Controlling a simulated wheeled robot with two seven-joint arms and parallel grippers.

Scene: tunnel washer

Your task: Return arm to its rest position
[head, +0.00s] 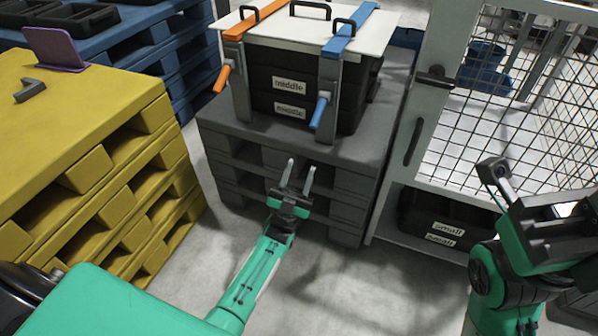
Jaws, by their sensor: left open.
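My left arm reaches in from the lower left, green, toward the grey pallet. My left gripper (299,168) is open and empty, its two grey fingers apart in front of the grey pallet (218,122). It appears below the top of that pallet; I cannot tell whether it touches the side. My right arm is folded at the lower right. A dark wrist part of it shows in front of the mesh door, but its fingers cannot be made out clearly.
On the grey pallet stand black crates (290,84) labelled "middle", under a white lid (300,32) with orange (255,22) and blue (349,28) clamps. A yellow pallet stack (75,110) stands left. A mesh door (500,120) and "small" crates (440,222) are right. Floor shows between.

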